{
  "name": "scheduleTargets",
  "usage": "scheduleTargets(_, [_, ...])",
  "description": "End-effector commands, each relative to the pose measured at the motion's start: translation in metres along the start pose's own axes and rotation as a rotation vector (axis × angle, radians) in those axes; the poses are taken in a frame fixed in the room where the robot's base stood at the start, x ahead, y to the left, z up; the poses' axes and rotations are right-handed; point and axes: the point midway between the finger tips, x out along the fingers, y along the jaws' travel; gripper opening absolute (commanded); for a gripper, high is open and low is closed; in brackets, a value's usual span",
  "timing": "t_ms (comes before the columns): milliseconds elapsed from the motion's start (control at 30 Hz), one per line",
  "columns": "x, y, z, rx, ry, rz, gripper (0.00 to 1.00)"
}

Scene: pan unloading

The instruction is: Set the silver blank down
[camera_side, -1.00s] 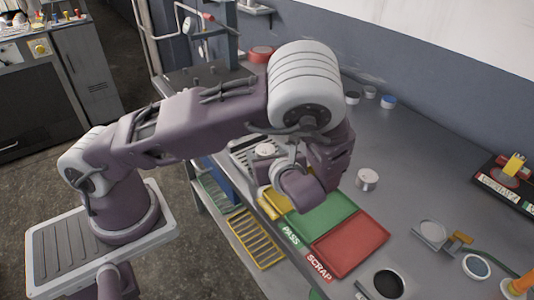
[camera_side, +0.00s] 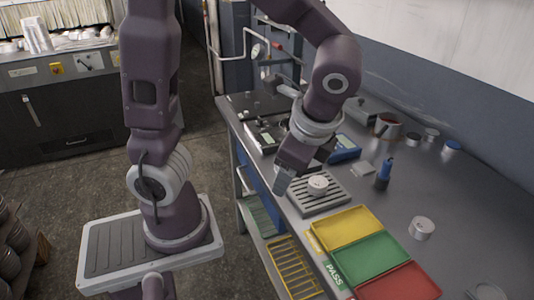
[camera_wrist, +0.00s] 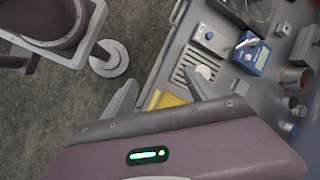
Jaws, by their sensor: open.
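A silver blank (camera_side: 318,185), a short light metal cylinder, sits upright on the slotted grey rack (camera_side: 333,204). It also shows in the wrist view (camera_wrist: 203,72), partly behind a finger tip. My gripper (camera_side: 284,182) is left of the blank in the side view, raised and apart from it. In the wrist view my gripper (camera_wrist: 161,92) has its fingers spread, with nothing held between them. A second silver cylinder (camera_side: 421,228) stands on the bench right of the trays.
Yellow (camera_side: 345,226), green (camera_side: 367,258) and red (camera_side: 402,283) trays lie along the bench front. Several small cans stand near the wall. Bench space right of the bottle is clear.

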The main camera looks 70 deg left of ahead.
Motion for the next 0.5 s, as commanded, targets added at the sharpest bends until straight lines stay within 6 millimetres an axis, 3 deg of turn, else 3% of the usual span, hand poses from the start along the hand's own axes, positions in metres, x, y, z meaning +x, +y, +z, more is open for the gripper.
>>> scheduleTargets(33, [-0.016, 0.005, 0.018, -0.168, 0.115, 0.048, 0.66])
scheduleTargets(100, [-0.034, 0.016, 0.036, -0.396, 0.263, 0.107, 0.66])
scheduleTargets(200, [-0.054, 0.03, 0.052, -0.664, 0.442, 0.154, 0.66])
scheduleTargets(333, [-0.068, 0.041, 0.061, -0.872, 0.584, 0.175, 0.66])
scheduleTargets(500, [-0.072, 0.045, 0.062, -0.941, 0.634, 0.182, 0.66])
